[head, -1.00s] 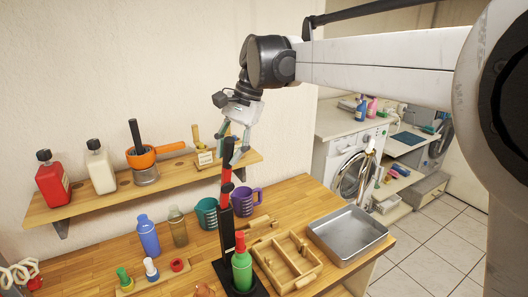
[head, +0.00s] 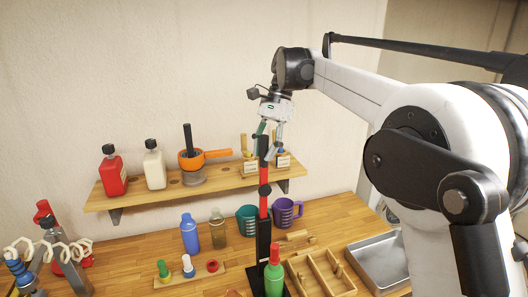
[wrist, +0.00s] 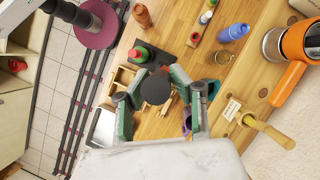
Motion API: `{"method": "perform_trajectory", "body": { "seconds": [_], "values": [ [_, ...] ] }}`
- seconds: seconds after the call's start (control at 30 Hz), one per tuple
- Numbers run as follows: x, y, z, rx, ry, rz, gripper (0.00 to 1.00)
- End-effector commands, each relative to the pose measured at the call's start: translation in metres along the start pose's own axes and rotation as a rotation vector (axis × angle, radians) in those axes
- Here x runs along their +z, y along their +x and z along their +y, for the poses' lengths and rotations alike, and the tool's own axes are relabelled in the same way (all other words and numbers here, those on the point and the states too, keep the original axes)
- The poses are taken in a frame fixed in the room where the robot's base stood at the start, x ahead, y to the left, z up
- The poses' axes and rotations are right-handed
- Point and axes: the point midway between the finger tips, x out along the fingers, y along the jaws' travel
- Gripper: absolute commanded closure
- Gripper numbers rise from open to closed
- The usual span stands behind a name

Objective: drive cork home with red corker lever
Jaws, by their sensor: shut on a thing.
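The red corker lever (head: 264,184) stands nearly upright above its black stand (head: 263,240) on the wooden bench. A green bottle (head: 273,281) with a red top stands upright at the stand's foot. The cork itself cannot be made out. My gripper (head: 267,147) is shut on the lever's black upper end. In the wrist view my gripper's green-padded fingers (wrist: 155,98) sit on both sides of the lever's round black end (wrist: 155,89). That end hides most of the lever below.
A metal tray (head: 378,263) and a wooden divided box (head: 322,271) stand right of the corker. Teal (head: 246,220) and purple (head: 287,211) mugs stand behind it.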

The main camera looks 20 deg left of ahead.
Motion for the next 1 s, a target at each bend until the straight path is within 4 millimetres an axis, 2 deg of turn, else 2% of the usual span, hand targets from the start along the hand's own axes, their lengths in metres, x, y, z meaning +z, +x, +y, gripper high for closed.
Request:
{"method": "perform_trajectory", "body": {
  "seconds": [0.37, 0.4, 0.5, 0.83, 1.0],
  "values": [
    [-0.001, 0.001, -0.001, 0.001, 0.001, 0.000, 1.00],
    [-0.001, 0.001, -0.001, 0.001, 0.001, 0.000, 0.75],
    [-0.001, 0.001, 0.000, 0.001, 0.001, 0.000, 0.62],
    [-0.001, -0.002, 0.000, 0.001, 0.001, 0.000, 0.61],
    [-0.001, -0.018, -0.001, 0.000, 0.001, 0.000, 0.61]
  ]
}}
